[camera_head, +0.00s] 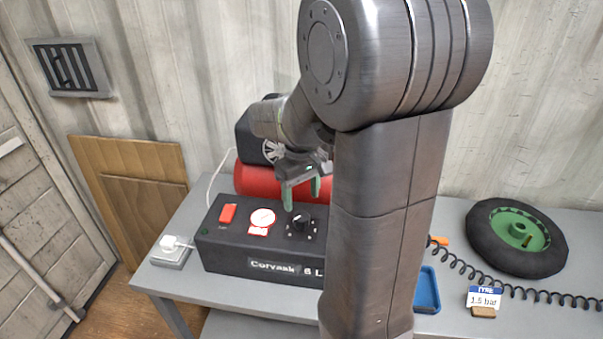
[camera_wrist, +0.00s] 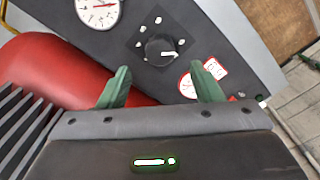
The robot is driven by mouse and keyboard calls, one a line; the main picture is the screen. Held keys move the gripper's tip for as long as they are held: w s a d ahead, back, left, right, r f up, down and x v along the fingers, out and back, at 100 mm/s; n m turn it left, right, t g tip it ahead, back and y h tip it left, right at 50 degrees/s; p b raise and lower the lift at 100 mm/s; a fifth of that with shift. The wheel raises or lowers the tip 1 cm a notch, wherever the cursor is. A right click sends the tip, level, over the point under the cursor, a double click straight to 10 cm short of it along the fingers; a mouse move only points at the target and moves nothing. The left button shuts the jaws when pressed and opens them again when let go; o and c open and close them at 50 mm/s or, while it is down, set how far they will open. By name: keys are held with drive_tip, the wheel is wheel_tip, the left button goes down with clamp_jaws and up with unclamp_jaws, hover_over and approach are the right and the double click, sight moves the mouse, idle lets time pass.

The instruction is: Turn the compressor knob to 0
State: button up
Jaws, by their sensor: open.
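The compressor (camera_head: 262,258) is a black box labelled Corvaak 6 L on the grey bench, with a red tank (camera_head: 255,182) behind it. Its black knob (camera_head: 299,223) sits on the top panel, right of a round gauge (camera_head: 262,218); small white marks ring the knob. In the wrist view the knob (camera_wrist: 161,52) has a white pointer mark directed toward the picture's right; the numbers are too small to read. My gripper (camera_head: 301,196) is open, its green fingers above and just behind the knob, apart from it. In the wrist view the fingers (camera_wrist: 160,85) stand short of the knob.
A red switch (camera_head: 227,213) is on the panel's left. A white plug on a socket (camera_head: 171,251) stands at the bench's left end. A tyre (camera_head: 515,238), a coiled hose (camera_head: 470,272), a blue tray (camera_head: 427,290) and a 1.5 bar tag (camera_head: 484,298) lie right.

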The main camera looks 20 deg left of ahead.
sight(302, 216)
wheel_tip(302, 216, up, 7)
drive_tip(key=shift+r, duration=0.2)
idle(0.5)
wheel_tip(302, 216, down, 14)
idle(0.5)
drive_tip(key=shift+r, duration=0.1)
